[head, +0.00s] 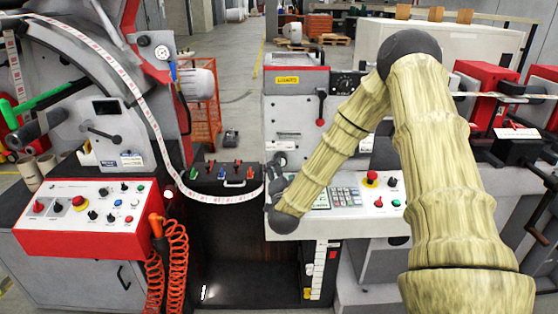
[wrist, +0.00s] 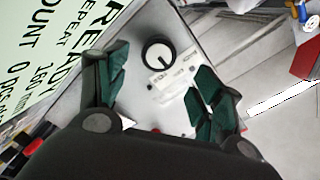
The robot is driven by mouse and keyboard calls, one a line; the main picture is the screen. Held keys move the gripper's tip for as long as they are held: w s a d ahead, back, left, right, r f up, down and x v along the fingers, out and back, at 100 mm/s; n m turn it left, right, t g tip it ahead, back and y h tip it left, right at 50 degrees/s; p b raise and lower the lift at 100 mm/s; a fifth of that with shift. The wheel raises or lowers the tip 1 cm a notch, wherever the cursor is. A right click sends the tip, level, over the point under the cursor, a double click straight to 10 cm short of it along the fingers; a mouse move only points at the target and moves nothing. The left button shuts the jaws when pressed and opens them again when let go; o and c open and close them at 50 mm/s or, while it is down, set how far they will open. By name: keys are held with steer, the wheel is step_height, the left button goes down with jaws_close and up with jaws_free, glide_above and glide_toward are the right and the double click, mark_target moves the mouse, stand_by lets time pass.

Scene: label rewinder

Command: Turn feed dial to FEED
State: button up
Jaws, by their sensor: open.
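I cannot tell how far the fingertips are from the panel. In the head view my arm reaches down to the middle machine, and the dial cannot be made out there.
A display (wrist: 75,45) reading READY and COUNT 0 is left of the dial. In the head view, a red-edged control box (head: 90,217), orange coiled cable (head: 168,265) and paper web (head: 225,198) are at left. A keypad (head: 345,196) and red stop button (head: 371,178) lie beside my arm.

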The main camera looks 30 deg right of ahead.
steer(key=p+x, duration=0.1)
steer(key=x, duration=0.5)
steer(key=shift+d+p, duration=0.15)
steer(key=shift+p, duration=0.2)
steer(key=shift+w+d+f, duration=0.15)
steer(key=shift+w+d, duration=0.05)
steer(key=shift+w, duration=0.4)
steer(key=shift+c, duration=0.4)
steer(key=c, duration=0.9)
